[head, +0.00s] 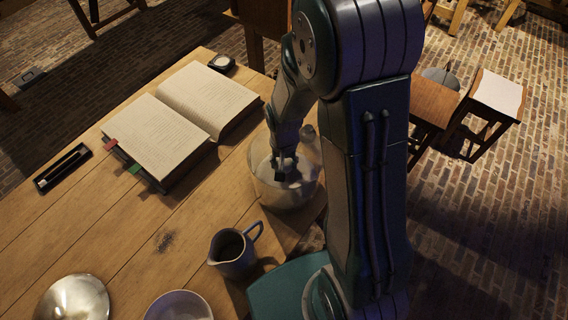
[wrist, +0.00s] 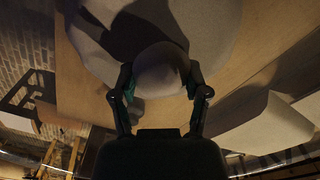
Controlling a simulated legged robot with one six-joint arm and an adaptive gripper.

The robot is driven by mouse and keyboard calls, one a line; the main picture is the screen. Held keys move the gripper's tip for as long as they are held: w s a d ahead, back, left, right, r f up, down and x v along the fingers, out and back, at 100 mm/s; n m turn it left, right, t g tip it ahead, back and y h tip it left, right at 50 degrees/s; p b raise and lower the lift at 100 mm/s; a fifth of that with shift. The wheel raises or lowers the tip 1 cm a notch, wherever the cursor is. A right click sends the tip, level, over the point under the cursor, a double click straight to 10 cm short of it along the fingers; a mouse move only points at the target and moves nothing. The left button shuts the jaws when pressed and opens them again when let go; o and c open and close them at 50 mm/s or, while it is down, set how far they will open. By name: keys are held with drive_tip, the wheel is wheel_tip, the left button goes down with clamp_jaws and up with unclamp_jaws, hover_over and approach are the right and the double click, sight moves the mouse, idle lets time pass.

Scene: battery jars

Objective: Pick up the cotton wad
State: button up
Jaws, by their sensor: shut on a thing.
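My gripper (head: 284,168) points down into a clear glass jar (head: 268,196) near the table's right edge in the head view. In the wrist view my gripper (wrist: 162,82) has its two fingers on either side of a pale, rounded wad (wrist: 160,72), the cotton wad, and is shut on it. The fingers hide the wad's sides. In the head view the wad cannot be told apart from the pale inside of the jar. Whether the wad touches the jar's bottom cannot be seen.
An open book (head: 165,132) lies left of the jar on the wooden table (head: 80,235). A dark jug (head: 233,254) stands in front of the jar. A bowl (head: 179,307) and a shiny metal dome (head: 74,299) are at the near edge. A pen tray (head: 62,168) lies far left.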

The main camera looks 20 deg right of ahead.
drive_tip(key=shift+r, duration=0.65)
drive_tip(key=s+a+r, duration=0.3)
drive_tip(key=s+r, duration=0.3)
drive_tip(key=s+a+r, duration=0.2)
drive_tip(key=s+r, duration=0.3)
drive_tip(key=s, duration=0.2)
drive_tip(key=shift+a+r, duration=0.35)
drive_tip(key=shift+a, duration=0.05)
drive_tip(key=shift+w, duration=0.1)
drive_tip(key=shift+c, duration=1.4)
